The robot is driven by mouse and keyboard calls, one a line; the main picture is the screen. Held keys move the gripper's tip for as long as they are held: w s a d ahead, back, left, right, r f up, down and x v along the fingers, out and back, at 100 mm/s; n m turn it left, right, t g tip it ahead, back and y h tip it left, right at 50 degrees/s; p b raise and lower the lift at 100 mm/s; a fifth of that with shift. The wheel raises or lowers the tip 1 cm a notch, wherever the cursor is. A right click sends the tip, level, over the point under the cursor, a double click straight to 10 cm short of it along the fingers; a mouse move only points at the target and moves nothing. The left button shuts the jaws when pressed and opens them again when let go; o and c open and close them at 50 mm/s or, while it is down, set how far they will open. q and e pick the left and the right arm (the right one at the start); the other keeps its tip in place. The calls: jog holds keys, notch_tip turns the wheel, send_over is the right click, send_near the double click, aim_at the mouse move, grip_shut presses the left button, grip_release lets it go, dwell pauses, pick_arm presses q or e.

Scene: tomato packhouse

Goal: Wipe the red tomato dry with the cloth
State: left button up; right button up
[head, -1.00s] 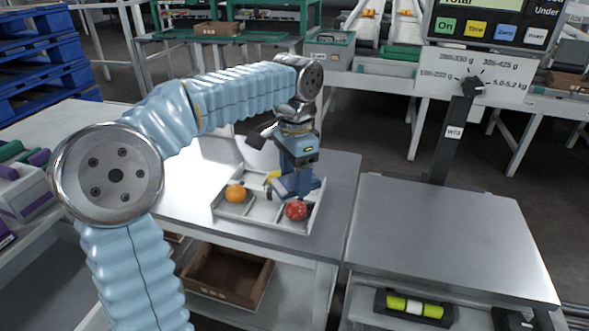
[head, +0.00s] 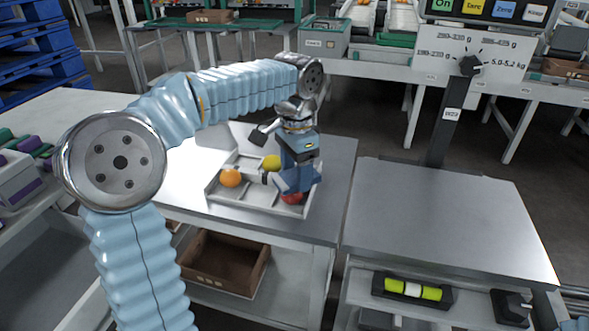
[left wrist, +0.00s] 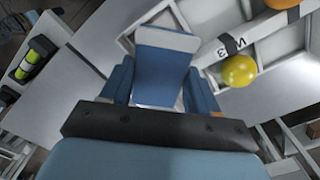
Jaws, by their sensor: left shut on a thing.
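The red tomato (head: 292,198) sits in the front right part of a white divided tray (head: 256,206). My left gripper (head: 297,163) points down over the tomato and is shut on the cloth. In the left wrist view the cloth (left wrist: 165,65) spreads beyond the two blue fingers, and the red tomato is hidden. Whether the cloth presses on the tomato I cannot tell. My right gripper is out of view.
An orange tomato (head: 230,177) and a yellow tomato (head: 271,162) lie in other parts of the tray, left of the gripper. A clear steel scale platform (head: 440,215) with a display post stands to the right. A brown crate (head: 226,262) is on the shelf below.

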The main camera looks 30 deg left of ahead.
pick_arm(q)
jog(key=shift+f, duration=0.45)
dwell(0.6)
jog(key=shift+s+a+b, duration=0.35)
jog(key=shift+s, duration=0.2)
jog(key=shift+s+a+b, duration=0.3)
jog(key=shift+s+a, duration=0.05)
jog(key=shift+s, duration=0.2)
jog(key=shift+w+d+r, duration=0.1)
jog(key=shift+w, duration=0.05)
jog(key=shift+w+d+p, duration=0.25)
jog(key=shift+w+p, duration=0.1)
jog(key=shift+p, duration=0.1)
jog(key=shift+w+d+p, duration=0.35)
jog(key=shift+w+p, duration=0.05)
jog(key=shift+w, duration=0.15)
jog(key=shift+s+a+f, duration=0.1)
jog(key=shift+s+f, duration=0.05)
jog(key=shift+f, duration=0.05)
